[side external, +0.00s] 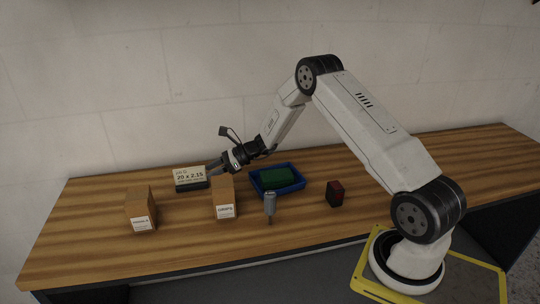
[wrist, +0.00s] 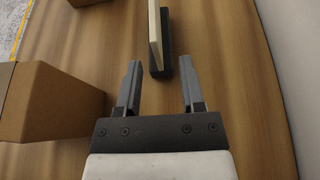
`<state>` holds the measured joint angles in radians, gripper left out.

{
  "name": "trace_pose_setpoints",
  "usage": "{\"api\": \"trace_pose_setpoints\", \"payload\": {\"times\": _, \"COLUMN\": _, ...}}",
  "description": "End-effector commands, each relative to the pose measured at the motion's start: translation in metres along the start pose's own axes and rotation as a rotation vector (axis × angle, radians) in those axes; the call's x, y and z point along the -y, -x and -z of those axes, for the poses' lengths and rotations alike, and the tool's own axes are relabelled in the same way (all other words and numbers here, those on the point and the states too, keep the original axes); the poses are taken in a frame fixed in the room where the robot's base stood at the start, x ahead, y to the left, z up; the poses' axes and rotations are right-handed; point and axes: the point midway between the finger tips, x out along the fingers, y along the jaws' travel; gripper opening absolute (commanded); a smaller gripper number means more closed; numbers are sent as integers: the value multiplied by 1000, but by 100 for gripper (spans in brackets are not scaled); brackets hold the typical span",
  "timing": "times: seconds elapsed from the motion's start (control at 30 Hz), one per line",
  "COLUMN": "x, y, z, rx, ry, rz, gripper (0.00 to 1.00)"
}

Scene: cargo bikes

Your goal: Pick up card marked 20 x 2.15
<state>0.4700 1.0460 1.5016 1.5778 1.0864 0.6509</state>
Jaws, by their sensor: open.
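The card marked 20 x 2.15 (side external: 189,174) is a pale card standing upright in a dark holder (side external: 192,187) at the back left of the table. In the wrist view the card (wrist: 154,30) and its dark base (wrist: 166,45) show edge-on from above, just beyond the fingertips. My gripper (side external: 212,166) is to the right of the card, close to it. In the wrist view my gripper (wrist: 160,72) is open, with nothing between its two fingers. The card's base lies in line with the gap between them.
Two labelled cardboard boxes (side external: 141,210) (side external: 223,197) stand in front; one box (wrist: 45,103) is close to my gripper's left in the wrist view. A blue tray (side external: 292,187) holds a green thing (side external: 279,178). A grey tool (side external: 269,204) and a red-black block (side external: 335,194) stand nearby.

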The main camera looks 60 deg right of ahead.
Motion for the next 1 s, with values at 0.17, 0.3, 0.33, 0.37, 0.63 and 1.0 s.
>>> {"api": "trace_pose_setpoints", "payload": {"times": 0.17, "x": -1, "y": -13, "z": -1, "rx": 0, "ry": 1, "rz": -3, "gripper": 50}}
{"api": "trace_pose_setpoints", "payload": {"times": 0.3, "x": -2, "y": -30, "z": -2, "rx": 0, "ry": 0, "rz": -3, "gripper": 50}}
{"api": "trace_pose_setpoints", "payload": {"times": 0.33, "x": -2, "y": -33, "z": -2, "rx": 0, "ry": 0, "rz": -2, "gripper": 50}}
{"api": "trace_pose_setpoints", "payload": {"times": 0.37, "x": -2, "y": -37, "z": -2, "rx": 0, "ry": 0, "rz": -2, "gripper": 50}}
{"api": "trace_pose_setpoints", "payload": {"times": 0.63, "x": -2, "y": -51, "z": -2, "rx": -1, "ry": 0, "rz": 0, "gripper": 50}}
{"api": "trace_pose_setpoints", "payload": {"times": 1.0, "x": -2, "y": -50, "z": -2, "rx": -1, "ry": 0, "rz": -1, "gripper": 50}}
